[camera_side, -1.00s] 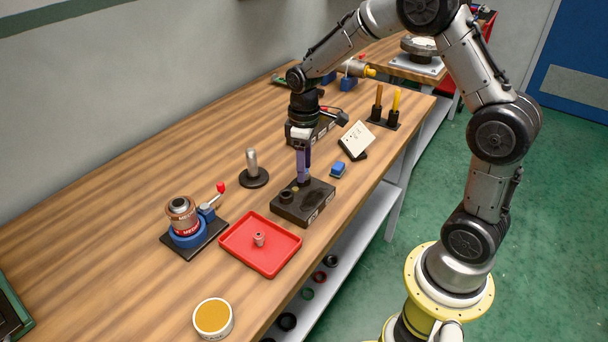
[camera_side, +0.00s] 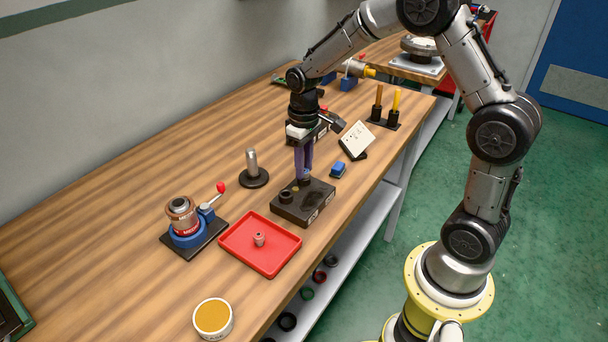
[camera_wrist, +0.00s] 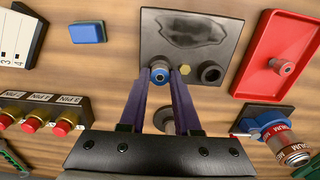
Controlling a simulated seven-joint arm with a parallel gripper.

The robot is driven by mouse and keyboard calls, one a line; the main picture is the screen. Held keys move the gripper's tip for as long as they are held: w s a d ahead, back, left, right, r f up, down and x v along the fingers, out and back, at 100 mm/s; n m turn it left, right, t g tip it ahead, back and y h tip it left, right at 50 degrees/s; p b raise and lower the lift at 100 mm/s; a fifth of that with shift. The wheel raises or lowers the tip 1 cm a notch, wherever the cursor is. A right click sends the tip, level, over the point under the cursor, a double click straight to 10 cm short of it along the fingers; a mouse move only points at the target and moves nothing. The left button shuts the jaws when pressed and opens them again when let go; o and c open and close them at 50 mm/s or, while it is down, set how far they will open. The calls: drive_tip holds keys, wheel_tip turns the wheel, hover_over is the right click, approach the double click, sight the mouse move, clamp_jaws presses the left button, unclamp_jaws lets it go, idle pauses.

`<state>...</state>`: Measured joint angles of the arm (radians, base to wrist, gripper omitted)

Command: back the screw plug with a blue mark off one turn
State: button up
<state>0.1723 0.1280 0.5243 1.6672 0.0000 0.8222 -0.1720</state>
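The screw plug with a blue mark (camera_wrist: 159,75) stands upright at the edge of a dark block (camera_wrist: 225,40). The block also shows in the side view (camera_side: 312,208). My gripper (camera_wrist: 160,73) points down over the block, its two purple fingers on either side of the plug. The plug fills the space between the fingertips, and the gripper looks shut on it. In the side view my gripper (camera_side: 304,180) hides most of the plug. A dark round collar (camera_wrist: 212,73) and a small brass dot (camera_wrist: 185,70) are beside it on the block.
A red tray (camera_side: 233,243) with a small metal part (camera_side: 259,239) lies close to the block.

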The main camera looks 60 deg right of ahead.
clamp_jaws()
drive_tip(key=n, duration=0.4)
drive_tip(key=shift+n, duration=0.3)
drive_tip(key=n, duration=0.3)
drive_tip(key=shift+n, duration=0.4)
drive_tip(key=n, duration=0.3)
drive_tip(key=shift+n, duration=1.5)
